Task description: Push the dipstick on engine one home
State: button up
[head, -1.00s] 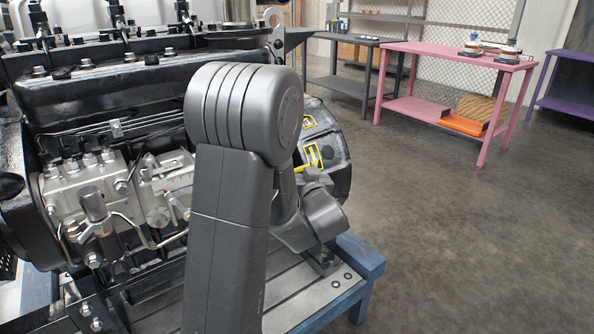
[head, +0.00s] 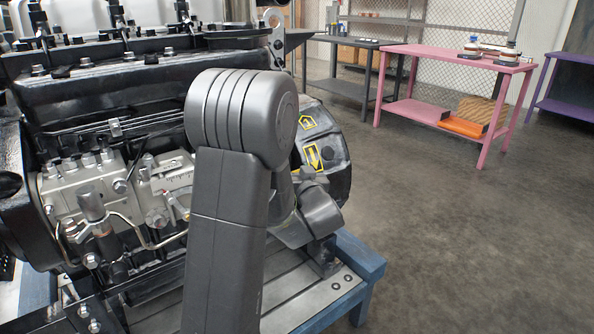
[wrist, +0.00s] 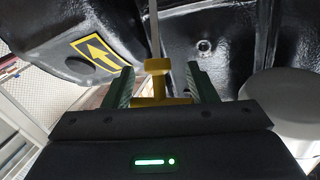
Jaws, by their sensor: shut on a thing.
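The yellow dipstick handle (wrist: 157,68) shows in the wrist view between the two green fingers of my gripper (wrist: 160,88). My gripper is shut on it. The dipstick's thin grey rod (wrist: 154,30) runs from the handle up the picture, along the black engine casting. Whether the handle touches its seat cannot be told. In the head view, engine one (head: 110,95) fills the left side, and my arm stands in front of its right end. The dipstick is not visible there, and my gripper's fingers cannot be made out.
The engine sits on a stand with a blue frame (head: 362,266). Its black rounded end bears yellow arrow labels (head: 313,157). A pink table (head: 455,62), a dark grey bench (head: 345,88) and a purple table (head: 572,108) stand behind. The floor at right is clear.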

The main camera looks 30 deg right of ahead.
jog(key=w+f+b, duration=0.1)
jog(key=f, duration=0.1)
jog(key=w+f+b, duration=0.1)
jog(key=f+b, duration=0.1)
jog(key=w+f+b, duration=0.1)
jog(key=w+f, duration=0.1)
jog(key=f, duration=0.1)
jog(key=shift+a+f, duration=0.1)
jog(key=shift+a, duration=0.15)
jog(key=o, duration=1.3)
jog(key=shift+w, duration=0.15)
jog(key=shift+o, duration=0.2)
